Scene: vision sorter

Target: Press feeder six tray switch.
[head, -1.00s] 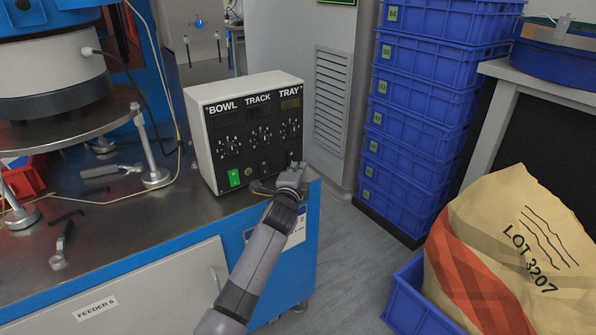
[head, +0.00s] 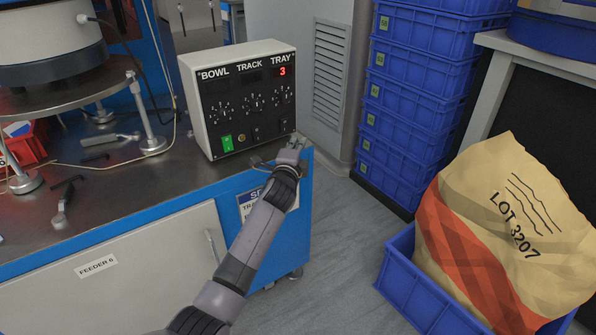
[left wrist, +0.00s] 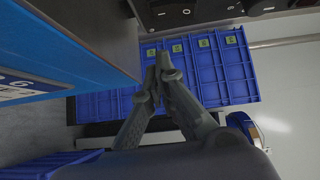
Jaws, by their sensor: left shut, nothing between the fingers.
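The control box (head: 198,108), labelled BOWL, TRACK and TRAY, stands on the metal bench top of feeder 6. Its TRAY display (head: 283,71) shows a red 3; the other displays are dark. The small dark TRAY switch (head: 284,124) sits low on the right of the panel. My left gripper (head: 296,140) is just below and in front of it, by the bench corner; contact cannot be told. In the left wrist view the left gripper (left wrist: 161,59) is shut and empty, below the panel's lower edge (left wrist: 225,14). My right gripper is not in view.
A green lit switch (head: 227,143) is at the panel's left. The cabinet door is labelled FEEDER 6 (head: 97,266). Stacked blue crates (head: 410,100) stand behind right. A sack marked LOT 3207 (head: 500,260) sits in a blue crate (head: 400,285). Grey floor lies between.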

